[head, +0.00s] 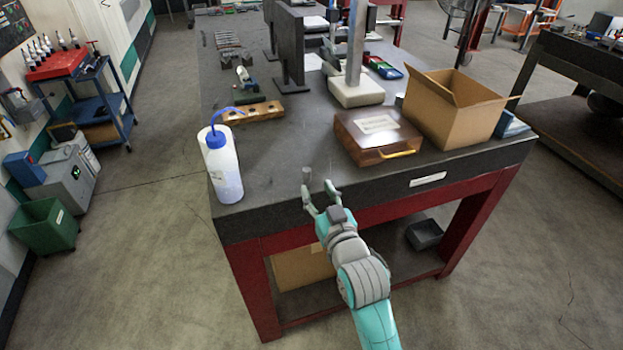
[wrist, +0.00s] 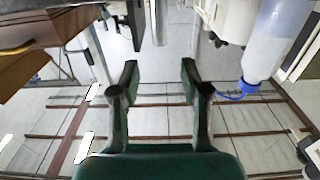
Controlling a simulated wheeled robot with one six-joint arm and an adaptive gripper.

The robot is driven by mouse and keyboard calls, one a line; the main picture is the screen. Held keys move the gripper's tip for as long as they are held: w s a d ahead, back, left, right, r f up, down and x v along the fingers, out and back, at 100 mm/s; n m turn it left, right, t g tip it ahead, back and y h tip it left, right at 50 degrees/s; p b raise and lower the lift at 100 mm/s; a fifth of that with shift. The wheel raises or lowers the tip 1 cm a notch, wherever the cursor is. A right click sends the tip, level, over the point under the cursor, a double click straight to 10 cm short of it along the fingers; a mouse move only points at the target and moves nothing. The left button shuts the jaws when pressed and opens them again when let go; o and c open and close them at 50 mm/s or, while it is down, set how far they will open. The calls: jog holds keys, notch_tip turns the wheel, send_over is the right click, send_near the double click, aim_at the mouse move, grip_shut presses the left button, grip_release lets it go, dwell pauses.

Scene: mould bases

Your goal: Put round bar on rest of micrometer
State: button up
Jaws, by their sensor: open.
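The round bar (head: 306,174) is a short grey cylinder standing upright near the front edge of the dark bench top. My gripper (head: 318,189) is open and empty at the bench's front edge, with the bar just beyond its fingertips. In the wrist view, where the scene appears upside down, the open fingers (wrist: 158,66) have nothing between them. A shiny grey cylinder, seemingly the bar (wrist: 158,20), shows at the top centre, apart from the fingers. A small blue, green and white device (head: 244,77) farther back may be the micrometer; its rest is too small to make out.
A white bottle (head: 223,168) with a blue spout stands left of the bar. A brown case (head: 376,137) and an open cardboard box (head: 455,110) stand to the right. A wooden block with holes (head: 254,112) lies behind. Bench surface around the bar is clear.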

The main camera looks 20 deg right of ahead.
jog(key=shift+s, duration=1.9)
jog(key=shift+f, duration=0.1)
jog(key=s+f+g, duration=0.1)
jog(key=s+f, duration=0.5)
jog(key=s, duration=0.3)
jog(key=s+f+g, duration=0.1)
jog(key=s+f, duration=0.5)
jog(key=s, duration=0.4)
jog(key=s+g, duration=0.1)
jog(key=s, duration=2.1)
jog(key=shift+f, duration=0.3)
jog(key=shift+o, duration=0.6)
jog(key=shift+s+r, duration=0.2)
jog(key=shift+s, duration=0.15)
jog(key=shift+w, duration=0.1)
